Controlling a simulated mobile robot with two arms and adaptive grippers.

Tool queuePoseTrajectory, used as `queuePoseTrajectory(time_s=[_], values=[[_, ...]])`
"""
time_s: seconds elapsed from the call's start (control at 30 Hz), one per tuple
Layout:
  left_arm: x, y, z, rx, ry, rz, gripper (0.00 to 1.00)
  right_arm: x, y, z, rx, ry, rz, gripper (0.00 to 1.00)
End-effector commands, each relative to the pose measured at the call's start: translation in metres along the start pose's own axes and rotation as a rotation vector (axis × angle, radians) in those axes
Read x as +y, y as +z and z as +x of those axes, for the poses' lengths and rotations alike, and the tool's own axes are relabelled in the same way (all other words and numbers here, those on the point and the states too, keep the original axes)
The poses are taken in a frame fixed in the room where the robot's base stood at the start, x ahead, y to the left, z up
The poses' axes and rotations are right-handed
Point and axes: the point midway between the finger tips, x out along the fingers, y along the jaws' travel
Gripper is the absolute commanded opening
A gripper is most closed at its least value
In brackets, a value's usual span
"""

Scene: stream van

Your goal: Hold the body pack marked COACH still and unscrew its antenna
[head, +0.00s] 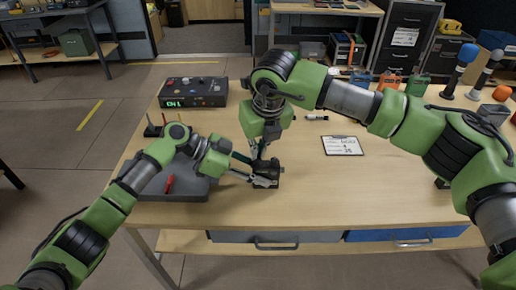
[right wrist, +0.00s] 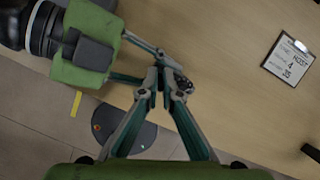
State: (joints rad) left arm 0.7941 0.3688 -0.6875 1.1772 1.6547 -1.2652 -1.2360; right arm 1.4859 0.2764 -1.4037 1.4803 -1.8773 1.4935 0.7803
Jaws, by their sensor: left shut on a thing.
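A small dark body pack (head: 272,184) lies low on the table under both grippers. Its marking is not readable and its antenna cannot be made out. My left gripper (head: 262,180) reaches in from the left, low over the table, shut on the pack. My right gripper (head: 261,154) points down from above, just over it. In the right wrist view the right gripper's fingers (right wrist: 166,88) converge beside the left gripper's fingertips (right wrist: 160,62), with a small dark part (right wrist: 183,84) of the pack showing. The overlap hides whether the right fingers grip anything.
A grey tray (head: 195,190) with a red item (head: 169,184) lies left of the grippers. A black box with a display (head: 193,92) stands behind. A clipboard (head: 342,146) and a marker (head: 316,117) lie right. Coloured items and microphones (head: 467,54) line the back right. The front right tabletop is clear.

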Motion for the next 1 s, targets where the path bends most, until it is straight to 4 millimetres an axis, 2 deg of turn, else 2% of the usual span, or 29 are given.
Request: queuePoseTrajectory(time_s=[0.3,0.53,1.0], values=[[0.0001,0.0012,0.0002,-0.002,0.0,-0.001,0.0,-0.0005,-0.0001,0.0001,0.001,0.005,-0.016,0.0],[0.0001,0.0012,0.0002,-0.002,0.0,-0.001,0.0,-0.0008,0.0001,-0.0002,0.0,0.072,-0.228,0.0],[0.0001,0.0012,0.0002,-0.002,0.0,-0.001,0.0,0.0002,0.0024,-0.0072,-0.001,0.071,-0.227,0.0]])
